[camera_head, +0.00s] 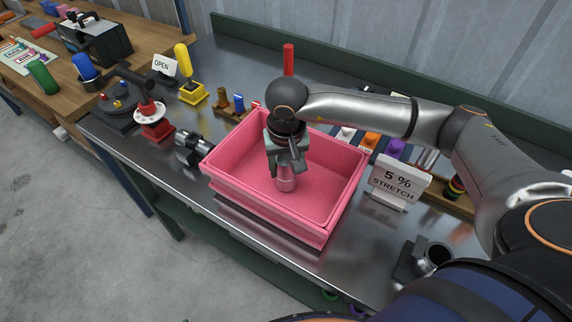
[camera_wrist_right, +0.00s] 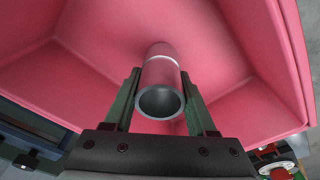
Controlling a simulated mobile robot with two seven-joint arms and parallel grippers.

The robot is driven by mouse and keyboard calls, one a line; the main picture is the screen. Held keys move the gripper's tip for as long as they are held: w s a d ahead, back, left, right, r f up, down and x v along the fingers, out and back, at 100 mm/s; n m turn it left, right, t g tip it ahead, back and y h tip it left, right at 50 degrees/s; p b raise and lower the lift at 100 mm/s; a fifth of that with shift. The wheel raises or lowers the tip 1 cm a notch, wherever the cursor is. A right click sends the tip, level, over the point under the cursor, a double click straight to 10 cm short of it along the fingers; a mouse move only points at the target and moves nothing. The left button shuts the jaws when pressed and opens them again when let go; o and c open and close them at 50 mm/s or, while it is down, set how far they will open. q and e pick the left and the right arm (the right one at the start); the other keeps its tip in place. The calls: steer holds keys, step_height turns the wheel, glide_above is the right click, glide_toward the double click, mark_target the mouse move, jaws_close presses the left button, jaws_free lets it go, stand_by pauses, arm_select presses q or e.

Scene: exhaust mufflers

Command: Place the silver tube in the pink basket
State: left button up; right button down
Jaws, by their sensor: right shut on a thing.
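The pink basket (camera_head: 325,218) stands on the metal workbench in the middle of the head view. My right gripper (camera_head: 285,168) points down inside the basket's outline and is shut on the silver tube (camera_head: 286,185). The tube hangs upright below the fingers. In the right wrist view the tube (camera_wrist_right: 160,88) sits between the two fingers of the right gripper (camera_wrist_right: 160,105), its open end toward the camera, with the pink basket (camera_wrist_right: 225,40) behind it. I cannot tell whether the tube's lower end touches the basket floor. My left gripper is not in view.
A "5% STRETCH" sign (camera_head: 398,181) stands right of the basket. A dark metal clamp (camera_head: 193,148) and a red-and-white stand (camera_head: 152,122) are to its left. A yellow tool (camera_head: 184,62) and an OPEN sign (camera_head: 163,67) stand further back. Another cylinder (camera_head: 435,258) is at the front right.

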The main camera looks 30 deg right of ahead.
steer(key=shift+f, duration=0.3)
steer(key=shift+f, duration=0.1)
steer(key=shift+f+b, duration=0.15)
steer(key=shift+b, duration=0.2)
steer(key=shift+c, duration=1)
jaws_free()
steer(key=shift+r, duration=0.2)
steer(key=shift+r+p, duration=0.2)
steer(key=shift+p, duration=0.15)
steer(key=r, duration=0.4)
steer(key=s+r+b, duration=0.1)
steer(key=r, duration=0.6)
steer(key=shift+s+a+r+b, duration=0.15)
steer(key=shift+a+r+b, duration=0.15)
steer(key=shift+a, duration=0.05)
